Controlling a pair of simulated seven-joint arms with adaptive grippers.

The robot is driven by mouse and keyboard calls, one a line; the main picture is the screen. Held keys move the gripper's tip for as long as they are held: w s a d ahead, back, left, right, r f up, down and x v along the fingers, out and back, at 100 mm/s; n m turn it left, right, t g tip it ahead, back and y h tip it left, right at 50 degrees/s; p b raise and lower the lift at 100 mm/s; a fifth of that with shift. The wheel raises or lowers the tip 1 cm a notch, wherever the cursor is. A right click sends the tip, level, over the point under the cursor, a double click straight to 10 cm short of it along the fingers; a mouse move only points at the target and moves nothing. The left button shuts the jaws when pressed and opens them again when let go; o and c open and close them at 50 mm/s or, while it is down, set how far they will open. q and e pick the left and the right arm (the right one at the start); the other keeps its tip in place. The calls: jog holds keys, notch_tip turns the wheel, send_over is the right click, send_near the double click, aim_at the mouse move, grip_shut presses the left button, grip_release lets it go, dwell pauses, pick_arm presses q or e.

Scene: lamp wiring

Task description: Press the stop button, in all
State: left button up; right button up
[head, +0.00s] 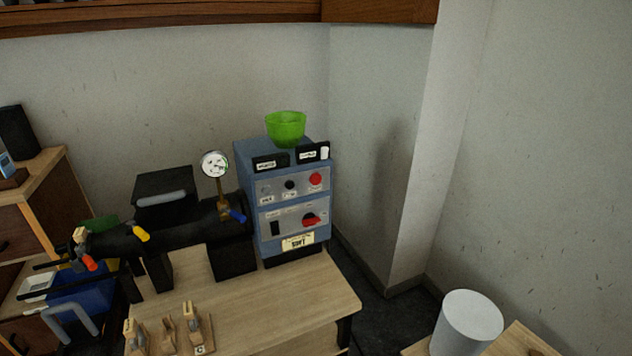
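A blue control box (246,183) stands at the back right of the wooden table. Its upper grey panel carries a round red button (315,179) at the right and a black knob (290,184) to its left. The lower panel has a red switch (311,219) on a dark round base and a black rocker (275,228). The small labels are too blurred to read, so I cannot tell from lettering which red control is the stop button. Neither of my grippers is in view.
A green bowl (286,128) sits on the box. A gauge (215,164) rises from a black pipe assembly (180,228) left of it. Wooden clamps (191,322) stand at the table's front. A white cylinder (468,318) is at lower right. The table (285,300) before the box is clear.

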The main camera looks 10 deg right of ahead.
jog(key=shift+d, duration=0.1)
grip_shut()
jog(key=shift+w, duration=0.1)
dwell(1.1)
